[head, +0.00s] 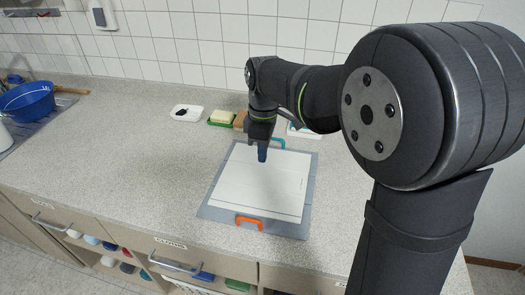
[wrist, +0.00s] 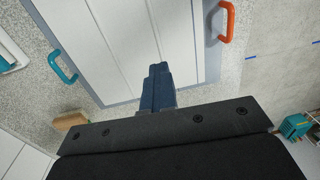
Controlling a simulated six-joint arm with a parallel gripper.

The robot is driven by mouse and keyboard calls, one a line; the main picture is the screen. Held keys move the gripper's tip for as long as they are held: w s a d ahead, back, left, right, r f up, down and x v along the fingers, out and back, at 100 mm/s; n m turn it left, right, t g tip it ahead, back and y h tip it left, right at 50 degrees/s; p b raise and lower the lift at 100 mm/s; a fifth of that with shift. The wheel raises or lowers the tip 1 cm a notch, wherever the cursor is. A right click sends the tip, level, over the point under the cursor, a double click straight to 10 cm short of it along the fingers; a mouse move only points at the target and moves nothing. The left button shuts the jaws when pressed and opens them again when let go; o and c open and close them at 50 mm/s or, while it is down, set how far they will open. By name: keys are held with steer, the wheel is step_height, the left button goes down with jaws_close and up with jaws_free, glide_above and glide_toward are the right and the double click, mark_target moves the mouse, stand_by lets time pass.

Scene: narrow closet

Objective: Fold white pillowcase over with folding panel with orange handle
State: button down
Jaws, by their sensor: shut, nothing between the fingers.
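A grey folding board (head: 302,222) lies flat on the counter. An orange handle (head: 249,222) is on its near edge and a teal handle (head: 278,142) on its far edge. The white pillowcase (head: 262,190) lies flat on the board and covers most of it. My gripper (head: 262,156) is shut and empty, over the far part of the pillowcase; I cannot tell its exact height. In the wrist view my gripper (wrist: 158,72) points at the white cloth (wrist: 125,35), with the orange handle (wrist: 227,22) at upper right and the teal handle (wrist: 62,67) at left.
A white dish (head: 187,112) with a dark item, a green tray with a yellow block (head: 222,117) and a brown block (head: 240,119) stand behind the board. A blue basin (head: 27,102) sits far left. The counter left of the board is clear. A tiled wall bounds the back.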

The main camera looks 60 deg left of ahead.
steer(key=c, duration=1.5)
jaws_free()
step_height(320, 180, up, 17)
steer(key=w+a, duration=0.1)
steer(key=shift+r, duration=0.2)
steer(key=shift+a, duration=0.1)
